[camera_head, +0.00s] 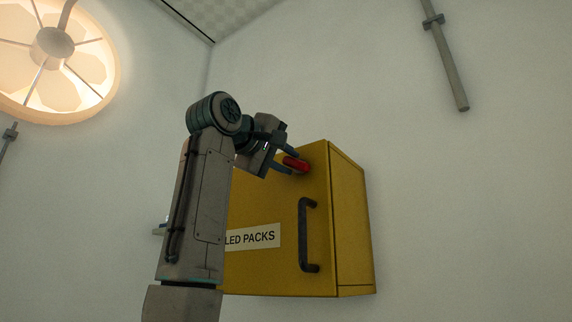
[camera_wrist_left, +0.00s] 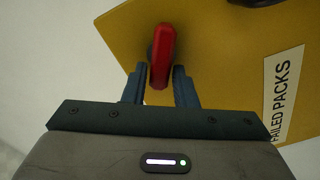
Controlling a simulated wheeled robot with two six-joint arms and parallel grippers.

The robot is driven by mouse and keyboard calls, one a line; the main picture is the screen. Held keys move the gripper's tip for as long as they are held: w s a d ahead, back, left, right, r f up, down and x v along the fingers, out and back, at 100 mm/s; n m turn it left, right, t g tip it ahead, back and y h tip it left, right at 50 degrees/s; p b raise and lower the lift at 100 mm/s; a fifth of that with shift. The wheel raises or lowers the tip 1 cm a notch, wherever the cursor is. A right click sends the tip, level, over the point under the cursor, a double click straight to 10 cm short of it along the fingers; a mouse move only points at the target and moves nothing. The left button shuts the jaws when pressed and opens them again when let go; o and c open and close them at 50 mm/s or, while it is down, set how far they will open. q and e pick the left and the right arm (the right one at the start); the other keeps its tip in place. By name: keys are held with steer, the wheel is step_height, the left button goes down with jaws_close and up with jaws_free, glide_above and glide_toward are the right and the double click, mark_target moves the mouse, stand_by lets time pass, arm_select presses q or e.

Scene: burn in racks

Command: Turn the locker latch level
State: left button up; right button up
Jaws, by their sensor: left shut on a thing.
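The yellow locker (camera_head: 318,240) is fixed to the wall. Its red latch (camera_head: 297,164) is near the top of the door. It runs mostly sideways in the head view, its right end a little lower. In the left wrist view the red latch (camera_wrist_left: 162,55) lies roughly along the direction of the label's text; its exact angle is hard to judge. My left gripper (camera_head: 288,161) is shut on the latch, one finger on each side, as the left wrist view of the gripper (camera_wrist_left: 160,86) also shows. My right gripper is in neither view.
A black bar handle (camera_head: 304,235) stands out from the door below the latch. A white label (camera_head: 256,239) sits left of it, partly behind my left arm. A round fan lamp (camera_head: 55,50) is at upper left, and a grey pipe (camera_head: 445,55) at upper right.

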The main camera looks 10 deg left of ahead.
arm_select(q)
steer(key=n, duration=0.1)
steer(key=n+b, duration=0.1)
steer(key=n, duration=0.1)
steer(key=shift+w+a+f, duration=0.1)
steer(key=shift+f, duration=0.3)
steer(key=shift+f+n+b, duration=0.1)
steer(key=shift+n+b, duration=0.55)
steer(key=shift+n, duration=0.65)
steer(key=o, duration=0.8)
steer(key=shift+o, duration=0.2)
steer(key=b+v, duration=0.5)
steer(key=v, duration=0.5)
steer(key=shift+s, duration=0.3)
steer(key=shift+a, duration=0.1)
